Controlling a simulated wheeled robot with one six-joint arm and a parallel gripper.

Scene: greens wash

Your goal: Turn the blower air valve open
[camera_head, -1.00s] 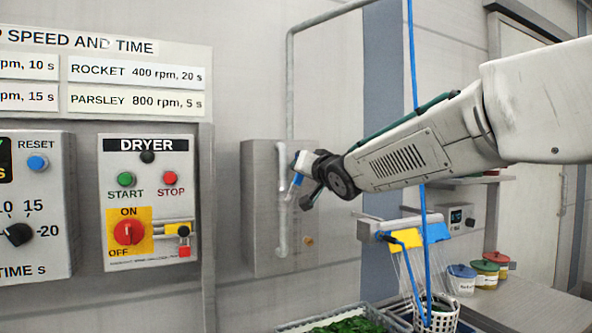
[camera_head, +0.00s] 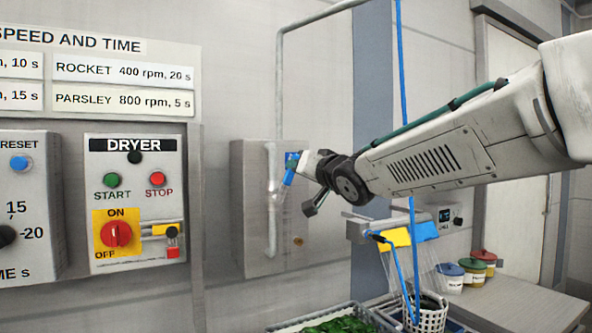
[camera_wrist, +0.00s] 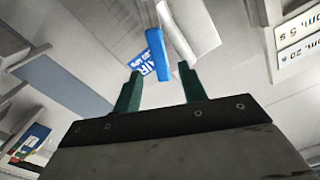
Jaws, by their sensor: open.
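The blower air valve is a blue lever (camera_head: 289,176) on the pale vertical pipe (camera_head: 272,220) in front of a grey wall panel. The lever slants down and left in the head view. In the wrist view the blue lever (camera_wrist: 157,50) points toward me, with its near end between my fingertips. A blue label with white "AIR" lettering (camera_wrist: 144,68) is beside it. My gripper (camera_wrist: 160,74) is open, with a green finger on each side of the lever's end. I see gaps at both sides; contact in depth cannot be told. In the head view the fingers are not clearly visible.
The dryer box (camera_head: 135,245) with buttons and a red knob is on the wall at left. A greens tray (camera_head: 280,327) stands below the panel.

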